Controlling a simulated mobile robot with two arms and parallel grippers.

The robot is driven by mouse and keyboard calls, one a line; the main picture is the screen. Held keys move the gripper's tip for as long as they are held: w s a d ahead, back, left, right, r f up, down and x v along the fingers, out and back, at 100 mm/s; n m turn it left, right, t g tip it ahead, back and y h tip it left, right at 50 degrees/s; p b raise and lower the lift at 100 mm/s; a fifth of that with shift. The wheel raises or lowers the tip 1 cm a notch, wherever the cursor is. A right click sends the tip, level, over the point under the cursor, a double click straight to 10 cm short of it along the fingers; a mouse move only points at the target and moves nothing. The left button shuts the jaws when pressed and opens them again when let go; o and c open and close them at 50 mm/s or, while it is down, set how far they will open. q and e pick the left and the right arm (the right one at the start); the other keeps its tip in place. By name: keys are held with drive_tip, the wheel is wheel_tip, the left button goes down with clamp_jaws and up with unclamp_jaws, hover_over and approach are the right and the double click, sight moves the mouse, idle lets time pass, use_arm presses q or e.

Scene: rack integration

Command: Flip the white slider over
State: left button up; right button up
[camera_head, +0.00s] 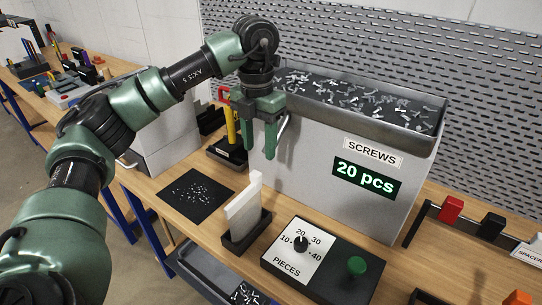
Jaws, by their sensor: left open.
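The white slider (242,214) is a flat white piece with a notched top. It stands upright in a black base (247,238) on the wooden bench, near the middle of the view. My left gripper (262,156) points down above and slightly behind the slider. Its green fingers are apart, with nothing visible between them, and it does not appear to touch the slider. My right gripper is not in view.
The grey screws bin (310,177) stands behind, close to my left gripper. A control box with dial (301,244) and green button (356,265) is right of the slider. A black mat (196,193) with small screws lies left. A yellow-handled tool (230,127) stands behind.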

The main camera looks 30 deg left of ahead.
sight(255, 173)
use_arm(q)
drive_tip(key=shift+s+a+f+p, duration=0.25)
drive_tip(key=shift+s+f+p, duration=0.2)
drive_tip(key=shift+s+f, duration=0.6)
wheel_tip(255, 173, down, 2)
drive_tip(key=shift+f+p, duration=0.15)
drive_tip(key=shift+p, duration=0.2)
drive_tip(key=shift+w+f, duration=0.15)
drive_tip(key=shift+f, duration=0.4)
drive_tip(key=shift+w+f, duration=0.15)
drive_tip(key=shift+f, duration=0.35)
drive_tip(key=shift+s+d+f, duration=0.1)
drive_tip(key=shift+f, duration=0.1)
clamp_jaws()
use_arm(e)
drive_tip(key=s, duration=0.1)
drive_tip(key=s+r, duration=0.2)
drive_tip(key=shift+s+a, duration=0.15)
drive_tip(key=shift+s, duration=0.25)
